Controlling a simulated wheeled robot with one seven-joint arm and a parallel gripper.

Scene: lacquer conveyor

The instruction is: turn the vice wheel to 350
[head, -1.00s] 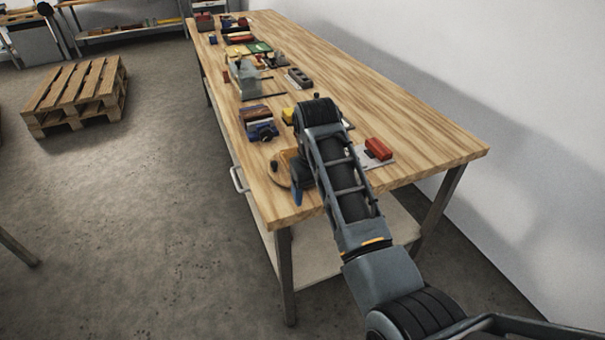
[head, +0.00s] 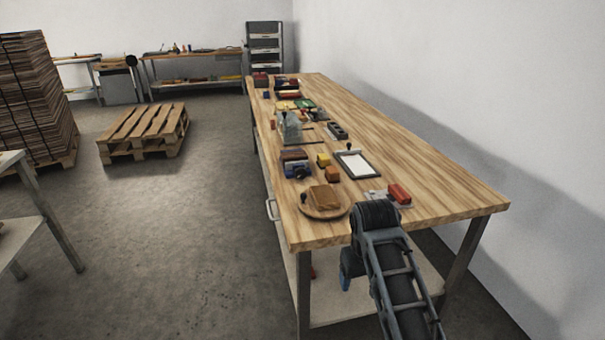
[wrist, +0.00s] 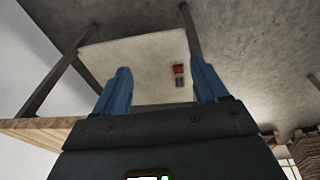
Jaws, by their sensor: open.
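A small blue-and-dark device (head: 297,170) near the left edge of the workbench (head: 420,170) looks like the vice. Its wheel is too small to make out, and no number can be read on it. My gripper (head: 346,282) is low at the near end of the bench, away from the device, its blue fingers partly hidden by my arm. In the wrist view my gripper (wrist: 160,66) has its two blue fingers wide apart with nothing between them. The vice is not in the wrist view.
A round wooden board (head: 322,211) with a brown block, a framed white sheet (head: 357,164) and a red block (head: 399,193) are near the bench's near end. The bench's right side is clear. A lower shelf (wrist: 145,60) holds a small red-and-grey item (wrist: 179,75). A pallet (head: 145,132) stands left.

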